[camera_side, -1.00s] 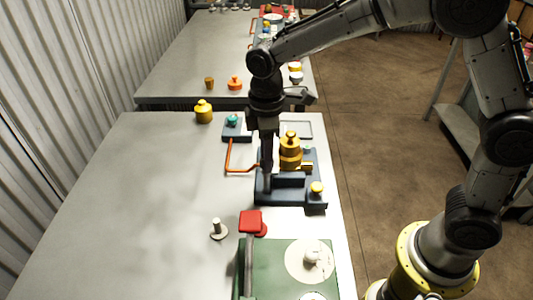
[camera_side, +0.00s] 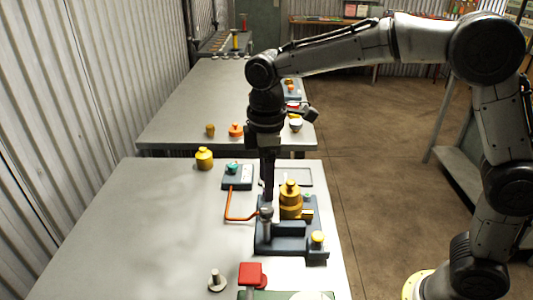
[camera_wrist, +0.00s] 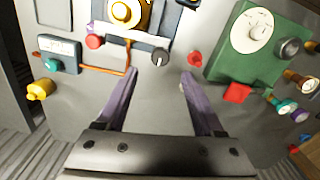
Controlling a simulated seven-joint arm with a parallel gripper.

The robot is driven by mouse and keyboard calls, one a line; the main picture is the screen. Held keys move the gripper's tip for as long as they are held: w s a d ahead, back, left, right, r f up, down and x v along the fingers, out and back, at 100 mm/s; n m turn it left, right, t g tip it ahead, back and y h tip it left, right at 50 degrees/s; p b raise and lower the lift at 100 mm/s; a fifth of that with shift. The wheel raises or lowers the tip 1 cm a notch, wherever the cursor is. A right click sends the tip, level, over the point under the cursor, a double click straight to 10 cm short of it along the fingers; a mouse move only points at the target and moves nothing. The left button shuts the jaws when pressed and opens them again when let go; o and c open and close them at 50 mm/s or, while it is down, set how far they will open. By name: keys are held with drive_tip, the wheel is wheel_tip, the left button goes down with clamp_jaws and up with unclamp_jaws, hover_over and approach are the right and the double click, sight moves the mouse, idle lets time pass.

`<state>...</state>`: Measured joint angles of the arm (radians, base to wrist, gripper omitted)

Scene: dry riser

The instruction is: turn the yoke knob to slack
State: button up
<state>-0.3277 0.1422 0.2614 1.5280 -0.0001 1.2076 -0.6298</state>
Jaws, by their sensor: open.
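A dark round knob with a pale pointer line (camera_wrist: 160,57) stands at the edge of the blue-grey base; I take it for the yoke knob, though no label is readable. It appears as a grey knob in the side view (camera_side: 266,212). A brass stepped body (camera_side: 290,200) stands on the same base (camera_side: 290,245), also in the wrist view (camera_wrist: 127,12). My gripper (camera_wrist: 158,74) is open and empty, its fingertips spread to either side of the knob's line. In the side view my gripper (camera_side: 268,196) is close over the knob; contact cannot be told.
An orange pipe (camera_side: 229,210) runs from a box with a teal knob (camera_side: 236,177) towards the base. A yellow knob (camera_side: 317,237), a red block (camera_side: 250,273), a grey post (camera_side: 217,281) and a yellow weight (camera_side: 204,158) stand around. The table's left side is clear.

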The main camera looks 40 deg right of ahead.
wheel_tip(320, 180, up, 7)
drive_tip(key=shift+f, duration=0.15)
drive_tip(key=shift+d, duration=0.1)
drive_tip(key=s+d+r+m+t, duration=0.35)
drive_tip(key=s+d+r, duration=0.25)
drive_tip(key=s+d, duration=0.5)
drive_tip(key=s+d+f+m+t, duration=0.2)
drive_tip(key=s+f+m, duration=0.5)
drive_tip(key=s+f, duration=0.3)
drive_tip(key=shift+s, duration=0.6)
